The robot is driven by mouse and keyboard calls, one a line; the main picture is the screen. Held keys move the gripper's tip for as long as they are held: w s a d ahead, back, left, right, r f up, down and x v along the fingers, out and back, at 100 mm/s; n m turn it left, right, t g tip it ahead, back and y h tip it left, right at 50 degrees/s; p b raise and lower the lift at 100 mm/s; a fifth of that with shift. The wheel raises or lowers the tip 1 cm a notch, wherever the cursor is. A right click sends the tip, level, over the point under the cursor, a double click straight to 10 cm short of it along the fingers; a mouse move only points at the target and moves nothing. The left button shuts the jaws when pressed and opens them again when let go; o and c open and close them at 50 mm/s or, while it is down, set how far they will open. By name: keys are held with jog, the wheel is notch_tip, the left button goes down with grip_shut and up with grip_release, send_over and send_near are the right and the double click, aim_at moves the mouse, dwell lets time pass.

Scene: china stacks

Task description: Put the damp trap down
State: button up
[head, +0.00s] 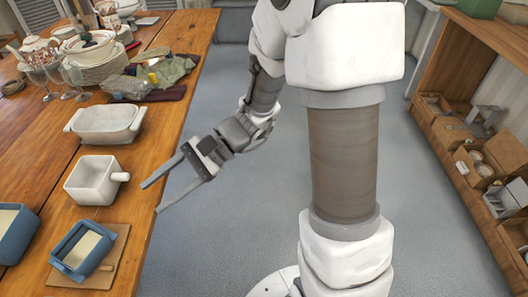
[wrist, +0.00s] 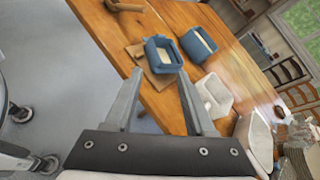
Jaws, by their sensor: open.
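Two blue open boxes with pale cream contents are at the near left of the table; which one is the damp trap I cannot tell for sure. One blue box (head: 99,259) sits on a wooden board (head: 119,243) near the table edge. The other blue box (head: 14,243) stands left of it, partly cut off by the frame. Both show in the wrist view, the boarded one (wrist: 163,66) nearer and the other (wrist: 200,52) beyond. My gripper (head: 152,197) is open and empty, near the table edge, apart from both boxes. Its fingers (wrist: 160,74) point towards the table.
Stacked plates (head: 97,72), glasses and cloths crowd the far table. A wooden shelf (head: 440,118) with small boxes is at right. The grey floor between is clear.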

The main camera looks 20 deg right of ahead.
jog(key=s+d+r+n+t+h, duration=0.3)
jog(key=s+d+r+n+h, duration=0.1)
jog(key=d, duration=0.5)
jog(key=s+d+r+n+t+h, duration=0.4)
jog(key=d+r+n+h, duration=0.2)
jog(key=d+h, duration=0.3)
jog(key=shift+s+r+n, duration=0.15)
jog(key=shift+r+n, duration=0.25)
notch_tip(320, 180, up, 16)
jog(key=p, duration=1.6)
jog(key=shift+a, duration=0.15)
